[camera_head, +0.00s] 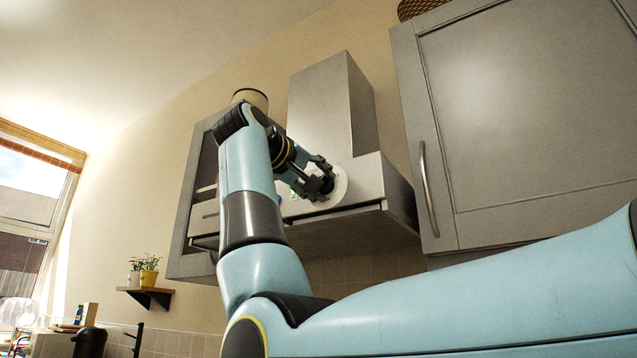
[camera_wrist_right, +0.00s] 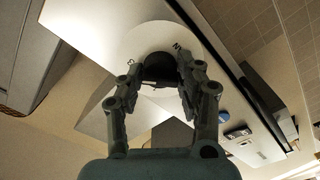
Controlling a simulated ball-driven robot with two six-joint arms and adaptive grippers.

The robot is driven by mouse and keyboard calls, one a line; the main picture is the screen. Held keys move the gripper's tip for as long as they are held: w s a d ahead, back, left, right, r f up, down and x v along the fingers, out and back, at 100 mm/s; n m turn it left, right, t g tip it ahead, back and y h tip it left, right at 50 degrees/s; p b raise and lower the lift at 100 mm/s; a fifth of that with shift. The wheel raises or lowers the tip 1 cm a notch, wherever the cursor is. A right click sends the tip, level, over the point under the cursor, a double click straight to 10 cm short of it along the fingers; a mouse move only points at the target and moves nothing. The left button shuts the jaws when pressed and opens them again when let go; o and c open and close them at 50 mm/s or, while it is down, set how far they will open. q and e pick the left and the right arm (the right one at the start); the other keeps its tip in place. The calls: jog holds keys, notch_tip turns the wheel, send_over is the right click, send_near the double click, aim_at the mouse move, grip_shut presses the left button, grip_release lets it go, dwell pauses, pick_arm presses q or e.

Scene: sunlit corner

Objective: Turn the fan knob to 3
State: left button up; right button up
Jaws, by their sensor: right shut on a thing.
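The range hood (camera_head: 365,180) is a grey metal fan hood with a tall chimney on the wall. A round white dial (camera_head: 341,187) sits on its front; in the right wrist view the dial (camera_wrist_right: 150,40) shows small dark marks near its edge, too small to read surely. The dark fan knob (camera_wrist_right: 158,70) stands at the dial's middle. My right gripper (camera_head: 322,190) reaches up to the hood front and is shut on the knob, one finger on each side. The fingers hide most of the knob in the head view. My left gripper is in neither view.
A grey cupboard (camera_head: 540,110) with a long handle (camera_head: 427,190) hangs right of the hood. Another cabinet (camera_head: 196,185) is on the left, behind my right arm. A small shelf (camera_head: 146,291) with potted plants is farther left, near the window.

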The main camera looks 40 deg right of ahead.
jog(key=shift+f+m, duration=0.2)
jog(key=shift+m, duration=0.1)
jog(key=o, duration=1.1)
jog(key=shift+r, duration=0.1)
jog(key=shift+o, duration=0.2)
jog(key=v, duration=0.7)
jog(key=shift+a, duration=0.3)
